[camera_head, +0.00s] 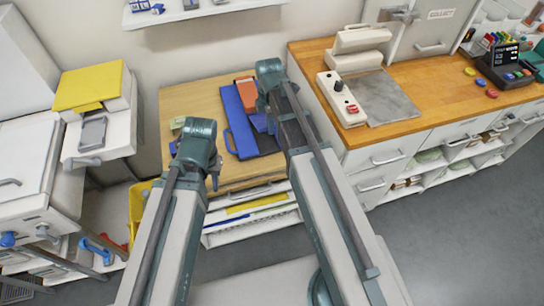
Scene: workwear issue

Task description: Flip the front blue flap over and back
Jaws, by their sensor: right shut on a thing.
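A blue flap (238,124) stands out on the left of a dark blue folder-like piece (262,143) on the wooden table. A small blue part also shows beside my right gripper (264,108). My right gripper is over this blue piece and shut on what appears to be the blue flap; the arm hides most of the contact. My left gripper (214,180) hangs near the table's front left, apart from the blue piece. Its fingers are too small and covered to read.
A counter (420,90) with a white machine (341,98) stands to the right. A yellow-topped cabinet (92,86) stands to the left.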

